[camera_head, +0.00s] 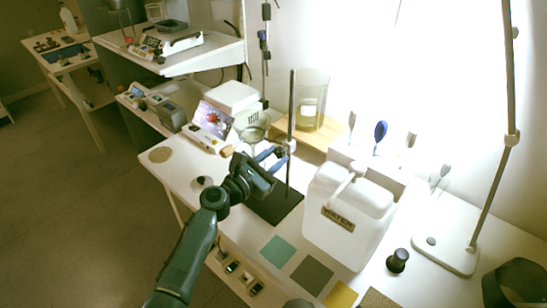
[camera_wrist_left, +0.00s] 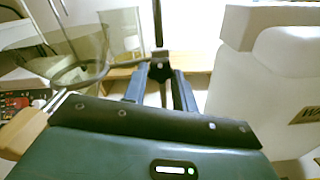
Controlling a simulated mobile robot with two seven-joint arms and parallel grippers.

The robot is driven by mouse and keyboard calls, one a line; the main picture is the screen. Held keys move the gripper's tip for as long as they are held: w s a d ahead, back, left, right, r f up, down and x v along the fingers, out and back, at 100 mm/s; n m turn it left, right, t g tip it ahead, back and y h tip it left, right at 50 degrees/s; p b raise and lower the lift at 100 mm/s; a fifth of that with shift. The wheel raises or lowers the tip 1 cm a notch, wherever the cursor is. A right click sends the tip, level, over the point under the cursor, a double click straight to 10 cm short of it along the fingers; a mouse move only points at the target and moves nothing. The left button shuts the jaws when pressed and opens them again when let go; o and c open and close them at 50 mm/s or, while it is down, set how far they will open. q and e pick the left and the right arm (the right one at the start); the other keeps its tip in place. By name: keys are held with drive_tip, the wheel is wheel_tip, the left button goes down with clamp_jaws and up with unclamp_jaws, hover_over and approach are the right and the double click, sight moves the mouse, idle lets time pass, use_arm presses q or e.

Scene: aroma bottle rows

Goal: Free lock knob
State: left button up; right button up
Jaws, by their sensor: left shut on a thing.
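A retort stand has an upright metal rod (camera_head: 291,108) on a black base plate (camera_head: 284,209). A clamp boss (camera_head: 290,146) sits on the rod, and a ring with a glass funnel (camera_head: 252,134) is to its left. My left gripper (camera_head: 276,154) is at the boss. In the left wrist view the two blue fingers (camera_wrist_left: 160,88) reach to the dark boss (camera_wrist_left: 159,69) and are shut on its lock knob, which the fingers mostly hide. The ring (camera_wrist_left: 72,78) shows left of the boss. My right gripper is not in view.
A white water canister (camera_head: 345,215) stands close right of the stand. A glass cylinder (camera_head: 311,98) on a wooden riser is behind. A white instrument (camera_head: 235,98) and small screen (camera_head: 212,117) are at the back left. Coloured mats (camera_head: 278,251) lie in front.

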use_arm(q)
drive_tip(key=shift+r, duration=0.1)
drive_tip(key=o, duration=1)
drive_tip(key=shift+c, duration=0.2)
drive_tip(key=shift+s+a, duration=0.1)
drive_tip(key=v, duration=1.3)
